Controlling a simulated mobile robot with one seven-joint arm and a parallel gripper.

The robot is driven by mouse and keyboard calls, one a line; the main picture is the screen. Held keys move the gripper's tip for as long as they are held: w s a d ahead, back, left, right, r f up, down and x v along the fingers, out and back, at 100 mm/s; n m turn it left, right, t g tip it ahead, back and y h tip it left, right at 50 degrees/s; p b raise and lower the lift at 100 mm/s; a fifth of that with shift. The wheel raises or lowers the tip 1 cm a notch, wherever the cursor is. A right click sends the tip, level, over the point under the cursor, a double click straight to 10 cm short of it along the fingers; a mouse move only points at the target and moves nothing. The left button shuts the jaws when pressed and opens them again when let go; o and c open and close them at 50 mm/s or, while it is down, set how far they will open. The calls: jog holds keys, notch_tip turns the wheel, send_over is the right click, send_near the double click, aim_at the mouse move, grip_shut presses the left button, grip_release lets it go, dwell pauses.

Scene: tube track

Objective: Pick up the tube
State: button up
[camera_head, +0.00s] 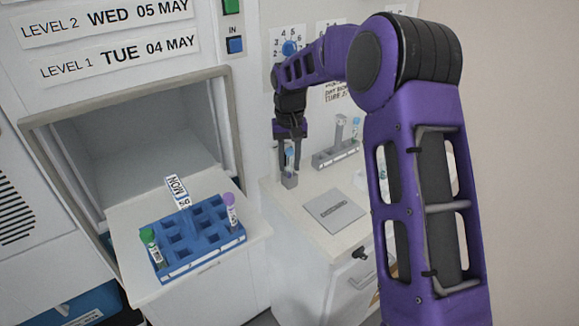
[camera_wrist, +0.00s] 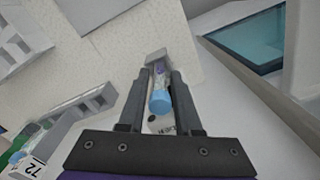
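A tube with a light blue cap (camera_wrist: 160,103) stands between the two fingers of my gripper (camera_wrist: 160,80) in the wrist view. Its lower end is at a small grey block (camera_wrist: 156,56). My gripper (camera_head: 290,155) also shows in the head view, above the white counter, pointing down. The blue-capped tube (camera_head: 290,157) is between its fingers there, with the grey block (camera_head: 289,181) below. Narrow gaps seem to show between the fingers and the tube, so the fingers look open around it. The tube's lower part is partly hidden.
A grey rack (camera_head: 336,156) with another blue-capped tube (camera_head: 355,124) stands behind right. A flat grey plate (camera_head: 334,210) lies on the counter. A blue rack (camera_head: 192,242) with green-capped (camera_head: 149,241) and purple-capped (camera_head: 230,205) tubes sits before an open compartment.

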jog(key=shift+f, duration=0.1)
jog(key=shift+c, duration=0.3)
grip_shut()
notch_tip(320, 180, up, 28)
jog(key=p, duration=0.2)
dwell(0.3)
dwell(0.4)
